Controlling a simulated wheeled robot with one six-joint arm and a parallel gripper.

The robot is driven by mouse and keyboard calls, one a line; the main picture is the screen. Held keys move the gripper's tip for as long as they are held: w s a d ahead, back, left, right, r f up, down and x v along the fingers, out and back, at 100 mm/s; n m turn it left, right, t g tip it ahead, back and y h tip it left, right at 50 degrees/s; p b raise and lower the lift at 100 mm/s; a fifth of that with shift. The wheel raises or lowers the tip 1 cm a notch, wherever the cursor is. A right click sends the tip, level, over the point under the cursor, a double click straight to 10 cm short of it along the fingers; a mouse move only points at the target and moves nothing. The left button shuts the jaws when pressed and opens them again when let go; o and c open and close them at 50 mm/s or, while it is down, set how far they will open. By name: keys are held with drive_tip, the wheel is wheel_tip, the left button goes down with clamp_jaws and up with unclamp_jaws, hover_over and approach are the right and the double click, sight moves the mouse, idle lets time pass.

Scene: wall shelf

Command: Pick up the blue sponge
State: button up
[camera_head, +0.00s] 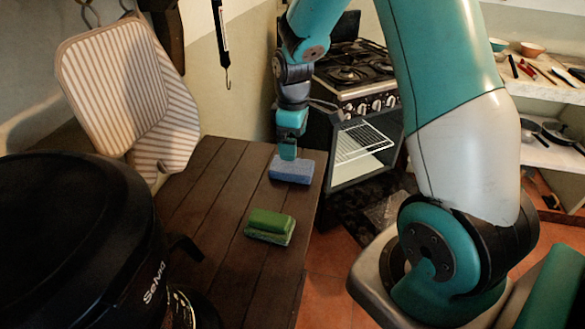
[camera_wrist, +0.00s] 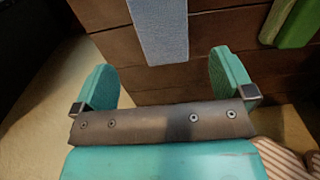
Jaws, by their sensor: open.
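The blue sponge (camera_head: 290,169) lies flat on the dark wooden shelf (camera_head: 190,185), close to its far right end. In the wrist view the blue sponge (camera_wrist: 160,30) is at the top centre, partly cut off by the frame edge. It lies ahead of the gap between my fingers. My gripper (camera_head: 288,152) points down just above and behind the sponge in the head view. In the wrist view my gripper (camera_wrist: 165,80) has its two teal fingers spread apart with nothing between them. Whether a finger touches the sponge cannot be told.
A green sponge (camera_head: 270,225) lies nearer on the shelf, also at the wrist view's upper right (camera_wrist: 296,22). A black Selvia-like labelled pot (camera_head: 80,245) stands at the left. A stove (camera_head: 355,85) stands beyond the shelf.

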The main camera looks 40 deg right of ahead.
sight(292, 165)
wheel_tip(292, 165, down, 8)
drive_tip(key=shift+a+f+p, duration=0.15)
drive_tip(key=shift+f+p, duration=0.05)
drive_tip(key=shift+p, duration=0.4)
drive_tip(key=c, duration=1)
drive_tip(key=shift+c, duration=0.2)
drive_tip(key=shift+r, duration=0.15)
wheel_tip(292, 165, up, 20)
drive_tip(key=b, duration=0.1)
